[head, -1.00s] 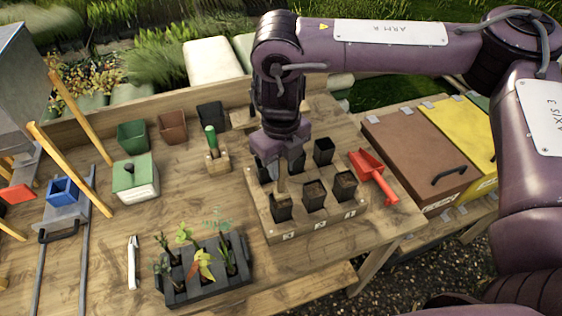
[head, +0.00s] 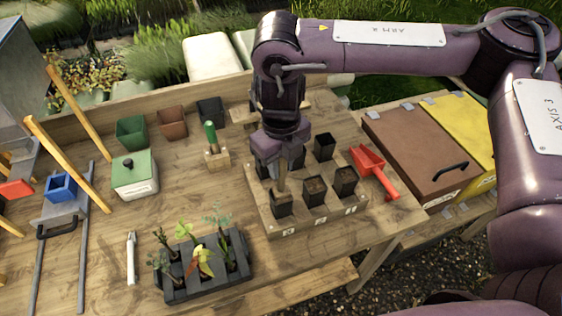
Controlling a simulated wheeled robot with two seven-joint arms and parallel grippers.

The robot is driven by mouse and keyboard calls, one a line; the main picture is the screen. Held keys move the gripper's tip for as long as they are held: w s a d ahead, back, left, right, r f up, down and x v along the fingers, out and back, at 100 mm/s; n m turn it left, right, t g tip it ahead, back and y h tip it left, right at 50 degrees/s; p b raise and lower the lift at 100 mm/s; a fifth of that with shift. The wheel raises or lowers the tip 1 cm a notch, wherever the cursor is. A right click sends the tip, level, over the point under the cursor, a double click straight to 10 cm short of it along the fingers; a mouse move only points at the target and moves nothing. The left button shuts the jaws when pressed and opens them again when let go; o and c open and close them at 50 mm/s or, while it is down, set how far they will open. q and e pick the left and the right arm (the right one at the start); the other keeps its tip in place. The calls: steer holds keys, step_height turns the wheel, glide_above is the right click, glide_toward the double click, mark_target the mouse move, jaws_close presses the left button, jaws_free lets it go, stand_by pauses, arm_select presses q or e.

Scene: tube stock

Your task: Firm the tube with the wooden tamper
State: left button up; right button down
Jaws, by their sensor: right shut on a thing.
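My right gripper (head: 280,160) points down over the wooden tube rack (head: 312,225) and is shut on the wooden tamper (head: 281,184). The tamper's lower end is at the mouth of the front-left black tube (head: 283,205); I cannot tell how far inside it reaches. Two more front-row tubes, a middle one (head: 314,191) and a right one (head: 345,182), hold brown soil. A back-row tube (head: 324,147) looks dark inside. Other back tubes are partly hidden behind my gripper. My left gripper is not in view.
A red scoop (head: 372,172) lies right of the rack. A green-handled tool (head: 211,138) stands in a wooden block to the left. A dark seedling tray (head: 208,283) and a white tool (head: 131,258) are at the front left. Lidded bins (head: 420,150) stand at the right.

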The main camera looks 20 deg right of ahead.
mark_target(282, 174)
steer(key=shift+f, duration=0.2)
steer(key=shift+f+b, duration=0.45)
steer(key=shift+f, duration=0.1)
steer(key=shift+f, duration=0.15)
steer(key=shift+f, duration=0.6)
stand_by(1.4)
steer(key=shift+s+f, duration=0.1)
steer(key=shift+f, duration=0.05)
stand_by(0.9)
